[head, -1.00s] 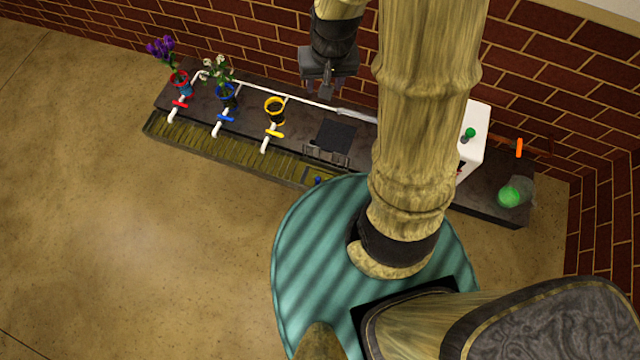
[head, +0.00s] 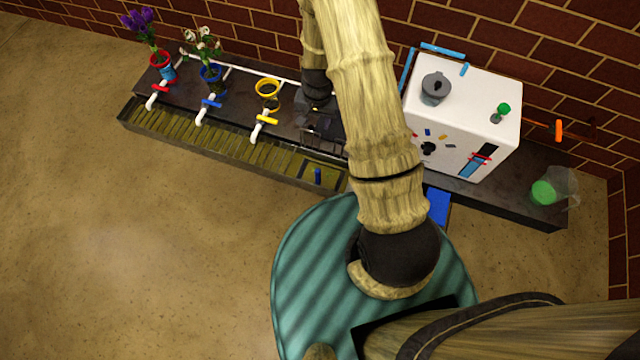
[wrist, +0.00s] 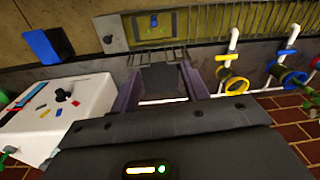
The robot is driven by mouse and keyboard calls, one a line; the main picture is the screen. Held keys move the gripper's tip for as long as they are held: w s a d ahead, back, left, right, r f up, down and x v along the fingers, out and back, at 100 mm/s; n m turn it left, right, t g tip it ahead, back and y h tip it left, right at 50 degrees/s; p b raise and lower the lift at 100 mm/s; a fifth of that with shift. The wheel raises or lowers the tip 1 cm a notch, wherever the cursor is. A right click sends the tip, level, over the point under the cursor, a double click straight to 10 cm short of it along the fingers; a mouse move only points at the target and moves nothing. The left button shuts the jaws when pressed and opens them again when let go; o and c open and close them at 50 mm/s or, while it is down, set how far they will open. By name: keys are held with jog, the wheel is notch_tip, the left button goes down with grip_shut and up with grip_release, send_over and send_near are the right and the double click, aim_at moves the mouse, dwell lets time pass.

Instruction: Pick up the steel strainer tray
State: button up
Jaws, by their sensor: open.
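What looks like the steel strainer tray (head: 322,143) is a dark square plate with thin metal bars along its front edge. It lies on the dark bench, left of the white box. In the wrist view the dark plate (wrist: 160,78) shows between my fingers, with the bars just beyond it. My gripper (wrist: 158,70) is open, with one purple-grey finger on each side of the plate. I cannot tell whether the fingers touch it. In the head view my arm and gripper (head: 317,108) hide part of the tray.
The white box (head: 455,115) with a grey lidded pot (head: 435,88) stands close right. A yellow ring-shaped pot (head: 267,87) and yellow-handled tap (head: 265,122) are close left. A slatted trough (head: 220,145) runs along the front. A blue peg (head: 318,175) stands near its right end.

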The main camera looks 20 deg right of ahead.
jog(key=m+b, duration=0.2)
jog(key=b, duration=0.6)
send_over(318, 169)
notch_tip(318, 169, down, 19)
jog(key=shift+g, duration=0.3)
notch_tip(318, 169, down, 12)
jog(key=b, duration=0.6)
jog(key=shift+f+b, duration=0.1)
jog(key=shift+b, duration=0.25)
jog(key=shift+f+b, duration=0.45)
jog(key=shift+f, duration=0.05)
notch_tip(318, 169, down, 4)
jog(key=b, duration=0.3)
jog(key=shift+s+f, duration=0.1)
jog(key=shift+f, duration=0.05)
